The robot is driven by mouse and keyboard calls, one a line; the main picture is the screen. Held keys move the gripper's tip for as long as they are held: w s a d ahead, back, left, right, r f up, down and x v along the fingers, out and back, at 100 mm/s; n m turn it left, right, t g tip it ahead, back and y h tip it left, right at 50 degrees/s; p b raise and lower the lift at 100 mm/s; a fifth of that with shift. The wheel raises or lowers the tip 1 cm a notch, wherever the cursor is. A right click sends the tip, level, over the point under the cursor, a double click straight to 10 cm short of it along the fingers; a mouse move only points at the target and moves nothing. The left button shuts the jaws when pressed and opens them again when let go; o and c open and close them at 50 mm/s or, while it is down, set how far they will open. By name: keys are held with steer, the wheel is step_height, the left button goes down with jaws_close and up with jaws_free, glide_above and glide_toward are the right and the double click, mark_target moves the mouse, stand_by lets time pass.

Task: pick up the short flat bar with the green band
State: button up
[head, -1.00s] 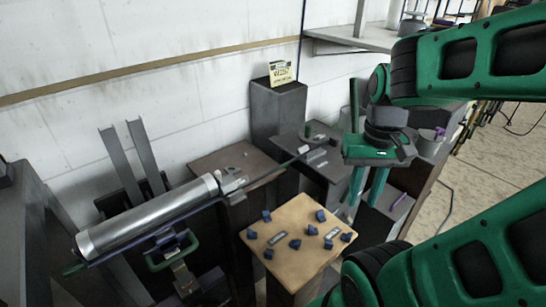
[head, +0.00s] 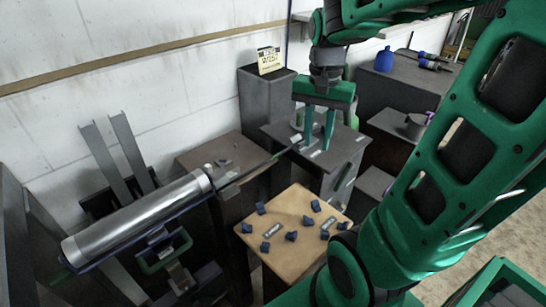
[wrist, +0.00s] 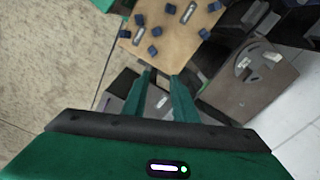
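My gripper (head: 318,146) is open and empty, fingers pointing down over the grey cabinet (head: 350,150) at the back. In the wrist view my gripper (wrist: 164,74) has a gap between its fingers, and a small pale flat bar (wrist: 162,101) shows on the cabinet between them. A small pale flat piece (head: 315,154) shows by the fingertips in the head view. Two short pale bars, one on the left (head: 271,228) and one on the right (head: 328,222), lie on the wooden board. I cannot make out a green band on any of these bars.
Several dark blue blocks (head: 291,236) lie on the wooden board (head: 300,200). A large silver cylinder (head: 140,215) lies at the left, with a long rod reaching toward the grey cabinet. A dark pedestal (head: 265,100) with a yellow sign (head: 270,60) stands behind.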

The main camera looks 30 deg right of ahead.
mark_target(276, 156)
steer(key=w+a+m, duration=0.3)
steer(key=w+m, duration=0.1)
steer(key=w, duration=0.9)
steer(key=shift+m, duration=0.3)
step_height(276, 156, down, 11)
steer(key=shift+w+a+f, duration=0.1)
steer(key=shift+a, duration=0.05)
jaws_close()
